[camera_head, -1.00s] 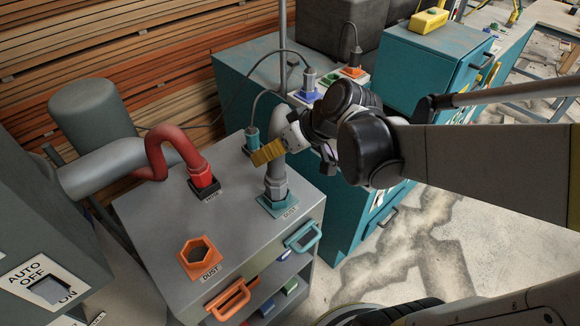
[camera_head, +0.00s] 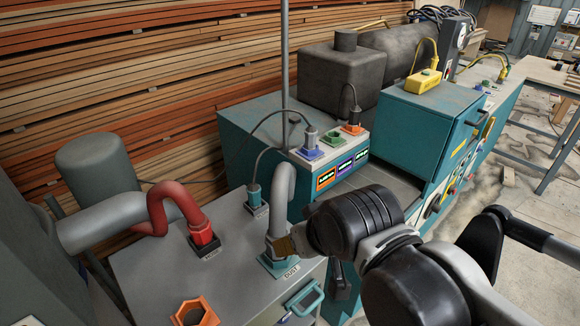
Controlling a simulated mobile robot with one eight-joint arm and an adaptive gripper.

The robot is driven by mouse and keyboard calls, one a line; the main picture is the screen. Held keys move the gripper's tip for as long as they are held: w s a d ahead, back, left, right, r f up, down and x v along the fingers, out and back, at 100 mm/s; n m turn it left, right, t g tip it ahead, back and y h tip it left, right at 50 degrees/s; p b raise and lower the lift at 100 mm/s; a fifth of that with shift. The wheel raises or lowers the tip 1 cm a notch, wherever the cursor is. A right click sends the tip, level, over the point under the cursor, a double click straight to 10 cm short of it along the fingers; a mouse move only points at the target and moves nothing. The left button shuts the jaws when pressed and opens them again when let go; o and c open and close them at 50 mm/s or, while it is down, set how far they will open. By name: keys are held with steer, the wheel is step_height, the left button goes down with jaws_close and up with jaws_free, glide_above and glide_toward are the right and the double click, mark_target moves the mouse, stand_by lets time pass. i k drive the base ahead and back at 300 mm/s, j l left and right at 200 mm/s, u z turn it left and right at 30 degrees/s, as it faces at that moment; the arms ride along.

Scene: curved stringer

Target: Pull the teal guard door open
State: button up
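A teal box-like housing (camera_head: 405,128) stands on the teal machine at the right. Its right-hand front face carries a dark handle (camera_head: 476,123) and looks like the guard door (camera_head: 462,130), which appears closed. My gripper (camera_head: 285,244) is far to the left of it, low by the grey pipe elbow (camera_head: 283,190) at the teal "DUST" port. Only a brownish end piece of the gripper shows; its fingers are mostly hidden by my dark wrist, so its opening and any contact with the pipe are unclear.
A thin upright pole (camera_head: 285,60) stands behind. A yellow box (camera_head: 423,81) sits on the housing. Plugs with cables (camera_head: 333,137) stand left of the housing.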

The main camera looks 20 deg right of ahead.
mark_target(464, 126)
steer(key=l+z, duration=0.75)
steer(key=z, duration=0.2)
steer(key=i+l+z, duration=0.1)
steer(key=l+z, duration=0.35)
